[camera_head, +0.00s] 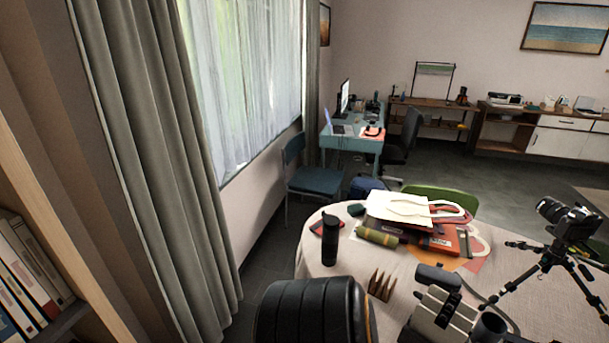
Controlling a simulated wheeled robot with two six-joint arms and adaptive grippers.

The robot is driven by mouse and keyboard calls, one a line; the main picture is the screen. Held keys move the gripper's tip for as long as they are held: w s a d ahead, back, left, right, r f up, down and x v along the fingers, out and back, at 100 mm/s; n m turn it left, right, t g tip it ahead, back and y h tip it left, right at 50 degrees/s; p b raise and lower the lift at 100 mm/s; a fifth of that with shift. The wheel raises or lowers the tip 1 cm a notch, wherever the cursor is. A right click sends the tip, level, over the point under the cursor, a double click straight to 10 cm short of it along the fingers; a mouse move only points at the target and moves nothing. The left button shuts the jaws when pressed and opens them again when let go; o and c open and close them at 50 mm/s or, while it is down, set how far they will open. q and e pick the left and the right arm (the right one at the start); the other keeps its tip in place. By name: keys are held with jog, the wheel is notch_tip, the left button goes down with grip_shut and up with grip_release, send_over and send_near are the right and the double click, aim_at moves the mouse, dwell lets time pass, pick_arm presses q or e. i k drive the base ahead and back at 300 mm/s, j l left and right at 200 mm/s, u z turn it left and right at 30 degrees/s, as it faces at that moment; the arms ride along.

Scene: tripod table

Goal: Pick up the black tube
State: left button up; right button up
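An upright black cylinder, like a bottle or tumbler (330,240), stands on the left part of the cloth-covered table (345,272). It is the clearest black tube-shaped thing in view. A dark, short cylinder (489,328) at the bottom edge, beside a pale grey and black device (440,312), is partly cut off, and I cannot tell what it is. Neither of my grippers can be made out in the head view.
A black padded chair back (310,312) stands at the table's near edge. A green roll (377,237), a pronged brown holder (381,286) and stacked books with a white bag (410,210) are on the table. A camera tripod (548,262) stands at the right.

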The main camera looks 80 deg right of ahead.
aim_at(330, 238)
jog(key=z, duration=0.45)
jog(key=l+z, duration=0.1)
jog(key=z, duration=0.85)
jog(key=l+z, duration=0.1)
jog(key=z, duration=1.25)
